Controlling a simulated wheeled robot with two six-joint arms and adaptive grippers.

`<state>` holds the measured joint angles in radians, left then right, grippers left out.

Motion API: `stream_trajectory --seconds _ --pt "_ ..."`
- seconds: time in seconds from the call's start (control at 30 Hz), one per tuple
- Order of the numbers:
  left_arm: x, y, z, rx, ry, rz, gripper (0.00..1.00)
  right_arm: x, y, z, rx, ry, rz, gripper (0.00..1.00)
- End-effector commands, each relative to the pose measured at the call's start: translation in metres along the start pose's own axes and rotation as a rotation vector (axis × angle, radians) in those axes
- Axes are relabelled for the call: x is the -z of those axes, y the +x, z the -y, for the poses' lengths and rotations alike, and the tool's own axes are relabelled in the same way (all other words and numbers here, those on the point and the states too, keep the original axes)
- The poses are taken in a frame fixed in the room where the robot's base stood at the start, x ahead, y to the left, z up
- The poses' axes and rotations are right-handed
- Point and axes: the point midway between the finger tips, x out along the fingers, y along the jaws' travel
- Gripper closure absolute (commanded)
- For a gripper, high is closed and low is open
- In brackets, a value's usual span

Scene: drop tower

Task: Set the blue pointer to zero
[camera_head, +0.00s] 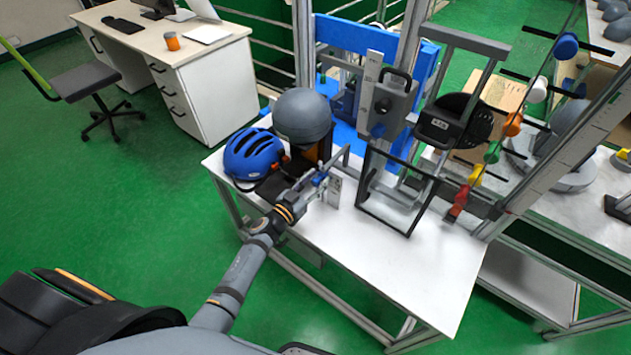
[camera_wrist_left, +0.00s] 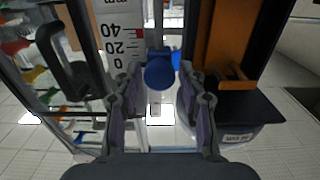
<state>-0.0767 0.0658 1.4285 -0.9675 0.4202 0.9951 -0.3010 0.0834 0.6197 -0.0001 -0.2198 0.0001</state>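The blue pointer (camera_wrist_left: 160,72) has a round blue knob and sits just right of a white vertical scale (camera_wrist_left: 117,40) in the left wrist view. The scale shows 0, 20 and 40 and a red mark; the knob appears near the 0 end, but the exact reading is unclear. My left gripper (camera_wrist_left: 160,105) is open, with one finger on each side of the knob in the picture; contact is not visible. In the head view my left gripper (camera_head: 328,182) is at the drop tower's left side, with blue (camera_head: 319,178) showing at its fingers. My right gripper is out of view.
A blue helmet (camera_head: 252,157) and a grey helmeted headform (camera_head: 302,116) stand close beside my left gripper. A black frame (camera_head: 398,190) stands to its right on the white table (camera_head: 420,265). The table's front part is clear. A desk (camera_head: 175,50) stands at the back left.

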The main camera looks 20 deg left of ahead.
Motion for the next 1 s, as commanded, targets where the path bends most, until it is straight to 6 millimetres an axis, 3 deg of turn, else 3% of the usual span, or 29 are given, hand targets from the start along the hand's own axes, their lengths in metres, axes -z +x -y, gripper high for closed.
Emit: stream_trajectory --seconds 0.37,0.8,1.0 --pt "-0.003 -0.005 0.0 0.001 0.0 0.005 0.5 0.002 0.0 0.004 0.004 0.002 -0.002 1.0" --pt "-0.003 -0.1 0.0 -0.001 0.0 0.007 0.5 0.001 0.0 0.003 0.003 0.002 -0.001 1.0" --pt "-0.002 -0.119 0.0 0.001 0.0 0.004 0.5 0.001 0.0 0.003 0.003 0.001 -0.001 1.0"
